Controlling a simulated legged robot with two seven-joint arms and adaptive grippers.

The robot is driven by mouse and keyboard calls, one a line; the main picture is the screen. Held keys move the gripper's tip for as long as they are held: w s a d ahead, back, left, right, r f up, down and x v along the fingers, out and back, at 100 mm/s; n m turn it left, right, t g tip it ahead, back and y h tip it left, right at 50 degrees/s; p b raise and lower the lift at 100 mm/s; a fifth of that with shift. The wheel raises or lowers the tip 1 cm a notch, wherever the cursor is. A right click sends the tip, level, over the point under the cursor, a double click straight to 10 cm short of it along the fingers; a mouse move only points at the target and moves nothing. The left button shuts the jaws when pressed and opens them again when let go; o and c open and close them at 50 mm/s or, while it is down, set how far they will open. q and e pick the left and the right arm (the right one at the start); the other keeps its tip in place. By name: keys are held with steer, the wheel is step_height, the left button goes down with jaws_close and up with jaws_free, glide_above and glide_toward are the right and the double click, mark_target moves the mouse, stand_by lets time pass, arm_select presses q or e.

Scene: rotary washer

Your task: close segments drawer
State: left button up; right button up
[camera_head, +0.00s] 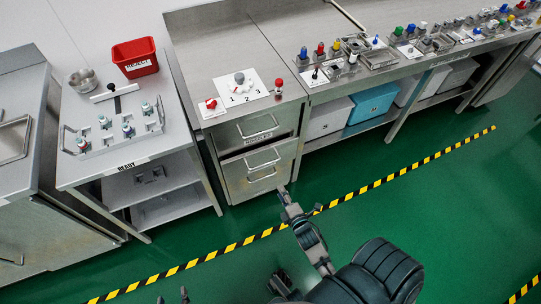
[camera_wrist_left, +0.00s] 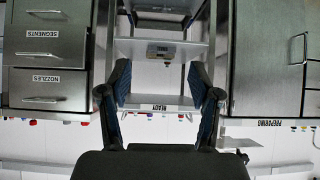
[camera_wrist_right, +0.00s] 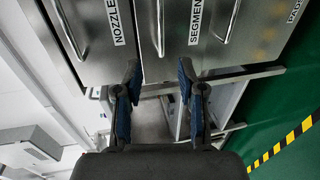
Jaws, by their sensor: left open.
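The drawer cabinet (camera_head: 229,186) stands left of centre in the head view. Its SEGMENTS drawer (camera_wrist_right: 208,50) has a bar handle and shows in the right wrist view beside the NOZZLES drawer (camera_wrist_right: 100,50). In the head view a lower front seems to stand slightly forward of the shaded NOZZLES front; I cannot tell how far. My right gripper (camera_head: 284,192) is low in front of the cabinet; its fingers (camera_wrist_right: 158,75) are apart and empty. My left gripper (camera_head: 173,297) is at the bottom edge; its fingers (camera_wrist_left: 158,85) are apart and empty, facing the READY table.
The READY table (camera_head: 78,185) with a red bin (camera_head: 135,57) stands left of the cabinet. A long workbench (camera_head: 330,85) with several small parts runs right, with a blue box (camera_head: 372,104) beneath. The green floor (camera_head: 440,200) is clear, crossed by striped tape (camera_head: 380,179).

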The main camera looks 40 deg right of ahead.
steer(key=b, duration=0.3)
glide_toward(266, 164)
step_height(266, 164, down, 2)
steer(key=w+d, duration=0.2)
steer(key=w, duration=0.1)
steer(key=x, duration=0.2)
steer(key=b+x, duration=0.1)
steer(key=x, duration=0.1)
steer(key=a+x, duration=0.1)
steer(key=x, duration=0.1)
steer(key=shift+w+r, duration=0.25)
steer(key=shift+w, duration=0.15)
steer(key=shift+w+d+f, duration=0.1)
steer(key=shift+d, duration=0.4)
steer(key=shift+a, duration=0.15)
steer(key=c, duration=0.6)
arm_select(q)
steer(key=w+d+r+t+h, duration=0.1)
steer(key=w+r+t, duration=0.2)
steer(key=r+t, duration=0.1)
steer(key=w+d+r+t+h, duration=0.1)
steer(key=w+d+r+t, duration=0.1)
steer(key=w+r+t, duration=0.1)
step_height(266, 164, up, 3)
steer(key=shift+d+f+t, duration=0.15)
steer(key=shift+d+t, duration=0.15)
steer(key=shift+t, duration=0.4)
arm_select(e)
steer(key=shift+a, duration=0.3)
jaws_close()
